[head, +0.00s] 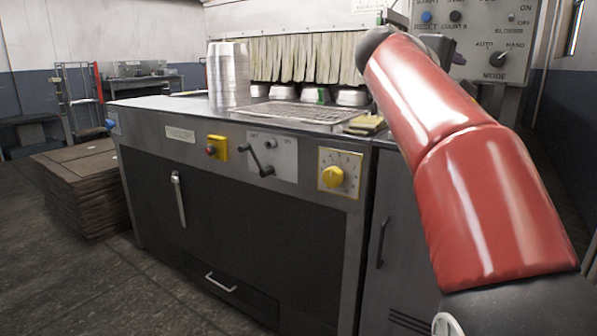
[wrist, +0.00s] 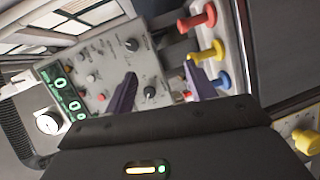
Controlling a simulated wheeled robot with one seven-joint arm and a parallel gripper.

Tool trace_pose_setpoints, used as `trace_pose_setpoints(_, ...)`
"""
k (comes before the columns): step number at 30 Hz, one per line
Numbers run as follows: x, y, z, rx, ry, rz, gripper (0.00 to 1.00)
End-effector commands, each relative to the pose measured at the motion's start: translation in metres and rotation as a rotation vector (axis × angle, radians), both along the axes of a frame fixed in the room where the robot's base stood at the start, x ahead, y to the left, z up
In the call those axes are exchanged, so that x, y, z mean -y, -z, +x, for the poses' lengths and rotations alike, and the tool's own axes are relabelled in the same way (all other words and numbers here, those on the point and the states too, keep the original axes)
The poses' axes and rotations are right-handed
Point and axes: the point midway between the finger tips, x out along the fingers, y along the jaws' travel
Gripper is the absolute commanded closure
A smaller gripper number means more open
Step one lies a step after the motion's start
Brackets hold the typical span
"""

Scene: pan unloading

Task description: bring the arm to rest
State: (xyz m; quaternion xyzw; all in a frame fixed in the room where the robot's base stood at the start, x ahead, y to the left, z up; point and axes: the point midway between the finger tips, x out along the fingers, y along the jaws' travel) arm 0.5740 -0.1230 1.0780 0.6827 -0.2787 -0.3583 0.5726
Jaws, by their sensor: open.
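My red arm (head: 455,150) reaches up from the lower right in the head view, in front of the machine's right side. Behind the fingers is a grey control panel (wrist: 110,70) with knobs and a green display. Red, yellow and blue handles (wrist: 203,52) lie just beyond the right finger. I cannot tell how far the fingers are from them.
Strip curtains hang behind. Brown stacked sheets (head: 85,185) stand on the left floor. The front-left floor is clear.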

Motion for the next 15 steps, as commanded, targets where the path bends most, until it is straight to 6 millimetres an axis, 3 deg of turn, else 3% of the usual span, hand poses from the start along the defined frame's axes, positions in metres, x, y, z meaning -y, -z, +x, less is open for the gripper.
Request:
trace_pose_setpoints(8,0.012,0.065,-0.032,-0.036,-0.053,0.256,0.45)
trace_pose_setpoints(11,0.009,0.1,-0.053,-0.051,-0.073,0.389,0.45)
trace_pose_setpoints(15,-0.011,0.167,-0.103,-0.072,-0.092,0.644,0.45)
